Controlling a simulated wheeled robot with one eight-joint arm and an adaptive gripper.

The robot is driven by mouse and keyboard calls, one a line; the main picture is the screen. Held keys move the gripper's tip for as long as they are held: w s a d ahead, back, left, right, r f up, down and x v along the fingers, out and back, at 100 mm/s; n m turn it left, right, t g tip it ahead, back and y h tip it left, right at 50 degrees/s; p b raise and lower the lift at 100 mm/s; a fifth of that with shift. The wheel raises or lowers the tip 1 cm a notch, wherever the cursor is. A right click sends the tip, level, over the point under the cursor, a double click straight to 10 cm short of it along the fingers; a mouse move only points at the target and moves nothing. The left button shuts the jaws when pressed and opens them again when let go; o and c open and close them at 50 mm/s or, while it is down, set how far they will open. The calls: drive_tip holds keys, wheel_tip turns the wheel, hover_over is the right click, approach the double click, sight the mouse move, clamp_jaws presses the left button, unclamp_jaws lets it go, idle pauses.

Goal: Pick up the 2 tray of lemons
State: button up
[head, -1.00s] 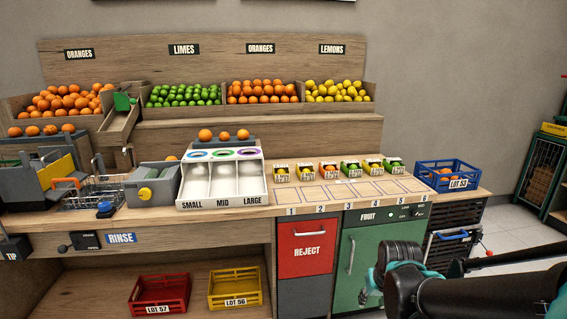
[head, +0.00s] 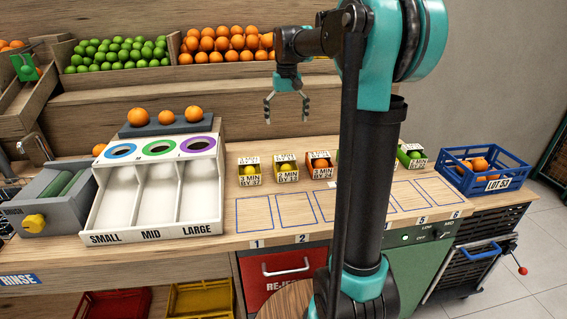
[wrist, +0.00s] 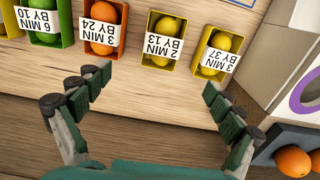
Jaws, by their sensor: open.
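A small yellow tray of lemons labelled "2 MIN BY 13" (head: 286,168) stands on the wooden counter. It also shows in the wrist view (wrist: 164,44), upside down. Another yellow lemon tray, "3 MIN BY 37" (head: 248,172), stands to its left in the head view. It appears on the right in the wrist view (wrist: 219,52). My gripper (head: 287,110) is open and empty, fingers pointing down, above and apart from the trays. In the wrist view the gripper's fingers (wrist: 130,97) are spread wide with bare wood between them.
An orange tray (head: 319,165) stands to the right of the lemon trays, with a green tray (head: 412,157) farther right. My arm hides part of the row. A white sorter (head: 160,190) stands at left and a blue crate (head: 510,176) at right. Numbered outlined spaces in front are empty.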

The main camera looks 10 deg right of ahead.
sight(285, 157)
wheel_tip(285, 157, down, 11)
drive_tip(key=shift+f, duration=0.15)
drive_tip(key=shift+s+a+f, duration=0.1)
drive_tip(key=shift+a+f, duration=0.05)
drive_tip(key=shift+f, duration=1.3)
drive_tip(key=shift+s+a+f, duration=0.1)
drive_tip(key=shift+a+f, duration=0.05)
drive_tip(key=shift+f, duration=1.25)
drive_tip(key=shift+c, duration=0.2)
drive_tip(key=c, duration=1.4)
drive_tip(key=shift+o, duration=0.2)
drive_tip(key=shift+r, duration=0.1)
